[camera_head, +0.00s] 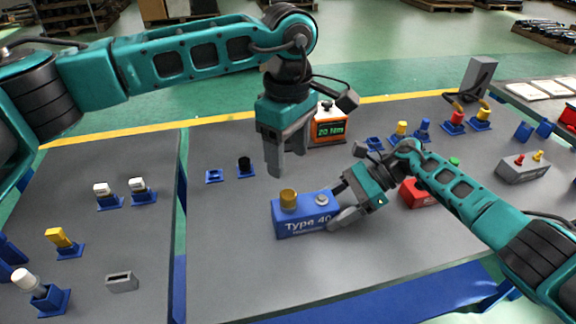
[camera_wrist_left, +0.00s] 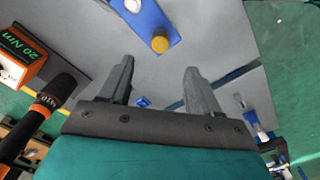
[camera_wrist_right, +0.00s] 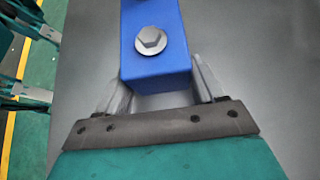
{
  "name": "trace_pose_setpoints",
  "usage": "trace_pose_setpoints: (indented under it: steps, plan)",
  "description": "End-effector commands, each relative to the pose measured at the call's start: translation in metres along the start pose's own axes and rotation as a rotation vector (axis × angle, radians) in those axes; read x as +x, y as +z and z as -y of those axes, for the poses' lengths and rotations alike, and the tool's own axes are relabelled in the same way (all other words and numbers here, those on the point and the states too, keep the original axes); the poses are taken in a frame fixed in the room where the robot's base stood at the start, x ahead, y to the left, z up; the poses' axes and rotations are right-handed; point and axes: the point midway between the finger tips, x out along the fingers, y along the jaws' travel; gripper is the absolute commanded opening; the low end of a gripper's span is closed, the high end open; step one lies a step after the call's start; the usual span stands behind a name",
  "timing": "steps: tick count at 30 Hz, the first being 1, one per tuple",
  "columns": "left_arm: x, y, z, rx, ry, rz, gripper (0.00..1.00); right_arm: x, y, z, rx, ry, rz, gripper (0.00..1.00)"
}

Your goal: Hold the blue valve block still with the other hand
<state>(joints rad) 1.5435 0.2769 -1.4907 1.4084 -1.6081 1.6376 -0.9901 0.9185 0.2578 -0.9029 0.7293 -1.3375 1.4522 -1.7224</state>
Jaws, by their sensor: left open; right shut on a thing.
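My right gripper (camera_head: 343,203) is shut on the block's right end; the right wrist view shows the block (camera_wrist_right: 158,68) between the fingers, bolt up. My left gripper (camera_head: 280,165) is open and empty, above and behind the block, pointing down. In the left wrist view the block (camera_wrist_left: 150,22) and brass cap (camera_wrist_left: 160,44) lie beyond the open fingers (camera_wrist_left: 159,64).
An orange torque device (camera_head: 330,129) reading "20 Nm" stands behind. A red block (camera_head: 418,193) lies right, partly behind my right arm. The table in front of the valve block is clear.

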Motion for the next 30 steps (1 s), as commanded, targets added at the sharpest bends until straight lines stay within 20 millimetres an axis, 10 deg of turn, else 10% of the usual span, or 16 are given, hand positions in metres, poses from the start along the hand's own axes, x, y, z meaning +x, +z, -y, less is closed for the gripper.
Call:
trace_pose_setpoints:
  steps: [10, 23, 24, 30]
  plan:
    - [-0.066, 0.000, 0.000, 0.000, 0.002, -0.002, 0.62, 0.000, 0.000, 0.000, -0.001, -0.001, 0.001, 0.27]
    - [-0.077, 0.000, 0.000, 0.000, 0.000, 0.000, 0.62, 0.000, 0.001, 0.000, -0.001, -0.001, 0.001, 0.27]
    - [-0.077, 0.000, 0.000, 0.000, 0.000, 0.000, 0.62, 0.000, 0.001, 0.000, -0.001, 0.000, 0.001, 0.72]
    - [-0.077, 0.000, 0.000, 0.000, 0.000, 0.000, 0.62, 0.000, 0.000, 0.000, -0.001, 0.000, 0.000, 0.91]
